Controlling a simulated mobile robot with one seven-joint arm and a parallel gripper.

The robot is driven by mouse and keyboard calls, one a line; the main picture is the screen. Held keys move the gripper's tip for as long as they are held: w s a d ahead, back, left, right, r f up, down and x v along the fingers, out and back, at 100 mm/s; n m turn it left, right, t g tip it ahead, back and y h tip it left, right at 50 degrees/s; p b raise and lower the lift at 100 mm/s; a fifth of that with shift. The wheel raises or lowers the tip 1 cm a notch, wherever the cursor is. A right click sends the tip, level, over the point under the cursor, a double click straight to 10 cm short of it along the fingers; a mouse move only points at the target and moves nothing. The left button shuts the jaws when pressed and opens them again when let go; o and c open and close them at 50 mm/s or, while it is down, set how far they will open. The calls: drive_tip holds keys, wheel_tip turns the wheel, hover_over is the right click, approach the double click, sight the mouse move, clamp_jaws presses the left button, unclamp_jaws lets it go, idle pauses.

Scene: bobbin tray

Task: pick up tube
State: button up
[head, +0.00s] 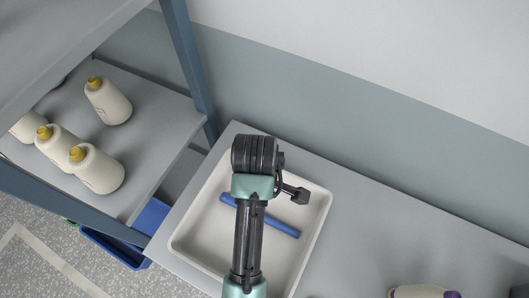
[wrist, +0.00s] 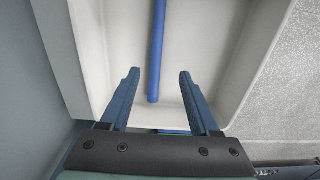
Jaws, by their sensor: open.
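The tube is a thin blue rod. In the head view the blue tube (head: 282,228) lies in the white tray (head: 190,238), partly hidden behind my arm. In the wrist view the tube (wrist: 157,50) runs from the top edge down to between the tips of my open fingers. My gripper (wrist: 158,72) is open and empty above the tray, with one finger on each side of the tube's near end. It does not appear to touch the tube. In the head view my fingers are hidden by the arm.
The tray stands on a grey table (head: 375,215) against the wall. A shelf (head: 150,110) at left holds several cream bottles with yellow caps. A blue bin (head: 112,248) sits below it. A cream object (head: 420,291) lies at the lower right. The table's middle right is clear.

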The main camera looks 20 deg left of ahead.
wheel_tip(320, 180, down, 5)
drive_tip(key=shift+r+p, duration=0.2)
drive_tip(key=shift+p, duration=0.4)
drive_tip(key=shift+w+f+p, duration=0.15)
drive_tip(key=shift+f+p, duration=0.2)
drive_tip(key=shift+f, duration=1.2)
drive_tip(key=shift+w+f+p, duration=0.15)
drive_tip(key=shift+f+p, duration=0.15)
drive_tip(key=shift+f, duration=1.2)
clamp_jaws()
